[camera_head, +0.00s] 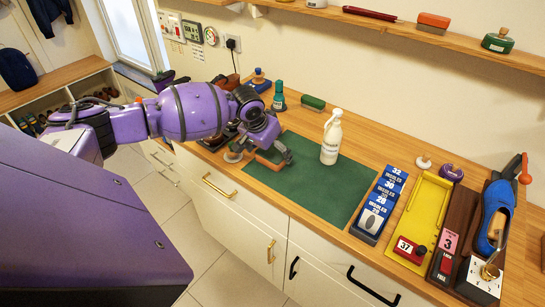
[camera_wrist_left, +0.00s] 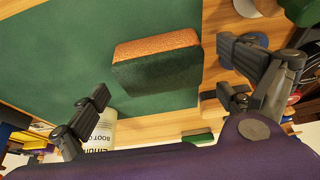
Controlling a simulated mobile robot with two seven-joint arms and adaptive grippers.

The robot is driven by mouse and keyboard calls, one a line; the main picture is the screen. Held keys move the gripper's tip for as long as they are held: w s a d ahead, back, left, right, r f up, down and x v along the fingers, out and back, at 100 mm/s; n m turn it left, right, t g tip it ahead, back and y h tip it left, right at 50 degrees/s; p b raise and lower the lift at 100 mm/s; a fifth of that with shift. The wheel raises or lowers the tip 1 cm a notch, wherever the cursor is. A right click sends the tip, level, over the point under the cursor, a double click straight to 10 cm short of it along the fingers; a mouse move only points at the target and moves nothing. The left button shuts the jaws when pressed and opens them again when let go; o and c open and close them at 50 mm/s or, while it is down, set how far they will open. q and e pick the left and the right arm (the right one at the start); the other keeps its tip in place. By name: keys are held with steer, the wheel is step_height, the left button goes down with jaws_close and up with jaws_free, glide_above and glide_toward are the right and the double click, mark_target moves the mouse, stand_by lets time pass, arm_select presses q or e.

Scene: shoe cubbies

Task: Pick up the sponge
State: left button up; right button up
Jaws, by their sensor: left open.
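The sponge is a block with an orange side and a dark green side. In the left wrist view the sponge (camera_wrist_left: 155,62) lies on the green mat (camera_wrist_left: 60,60), between my spread fingers and beyond them. In the head view the orange sponge (camera_head: 267,161) shows partly at the left end of the green mat (camera_head: 320,190), below my left gripper (camera_head: 265,152). The left gripper is open, with fingers either side of the sponge; contact cannot be told. It also shows in the left wrist view (camera_wrist_left: 163,80). My right gripper is in neither view.
A white bottle (camera_head: 331,140) stands on the mat to the gripper's right. A green brush (camera_head: 313,102) lies behind it. A blue insoles box (camera_head: 380,205) and yellow tray (camera_head: 425,215) are further right. The mat's right part is clear.

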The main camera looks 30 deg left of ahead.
arm_select(q)
steer(key=shift+w+f, duration=0.15)
steer(key=shift+f, duration=0.45)
steer(key=c, duration=0.7)
steer(key=shift+c, duration=0.6)
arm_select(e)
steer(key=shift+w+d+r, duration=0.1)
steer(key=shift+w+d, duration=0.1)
